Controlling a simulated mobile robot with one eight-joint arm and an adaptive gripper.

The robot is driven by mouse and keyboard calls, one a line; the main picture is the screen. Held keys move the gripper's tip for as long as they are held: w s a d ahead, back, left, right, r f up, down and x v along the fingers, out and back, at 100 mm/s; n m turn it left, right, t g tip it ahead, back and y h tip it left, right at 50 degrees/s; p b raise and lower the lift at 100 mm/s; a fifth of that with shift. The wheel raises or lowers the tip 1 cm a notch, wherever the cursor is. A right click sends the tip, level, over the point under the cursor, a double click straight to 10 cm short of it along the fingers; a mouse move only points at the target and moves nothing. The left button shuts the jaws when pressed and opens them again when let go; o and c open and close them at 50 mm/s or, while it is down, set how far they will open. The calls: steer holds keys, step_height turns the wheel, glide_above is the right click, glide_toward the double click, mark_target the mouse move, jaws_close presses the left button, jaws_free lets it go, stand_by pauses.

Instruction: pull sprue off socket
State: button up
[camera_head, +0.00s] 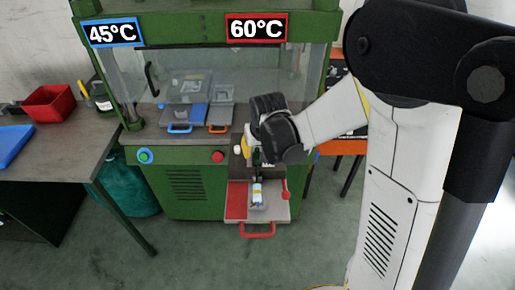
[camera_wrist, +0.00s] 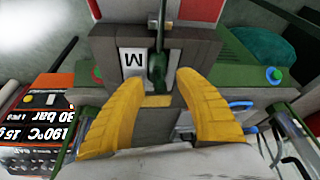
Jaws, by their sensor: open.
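My gripper (camera_wrist: 157,76) is open, with its two yellow fingers spread apart in the wrist view. Nothing shows between the fingers except a grey block with a white "M" label (camera_wrist: 133,62) and a dark green upright part (camera_wrist: 157,66) beyond them. In the head view my gripper (camera_head: 250,148) is in front of the green machine, above its pull-out tray (camera_head: 281,211). I cannot make out a sprue in either view.
The green machine (camera_head: 188,190) bears 45°C and 60°C signs. Clear containers with blue and orange handles (camera_head: 190,88) stand inside. The tray has a red handle (camera_head: 258,234). A table (camera_head: 60,150) with a red bin (camera_head: 48,102) is at left. Open floor lies in front.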

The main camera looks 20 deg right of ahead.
mark_target(257, 148)
steer(key=shift+f, duration=0.1)
jaws_close()
stand_by(0.9)
steer(key=shift+r+p, duration=2.35)
steer(key=shift+r, duration=0.7)
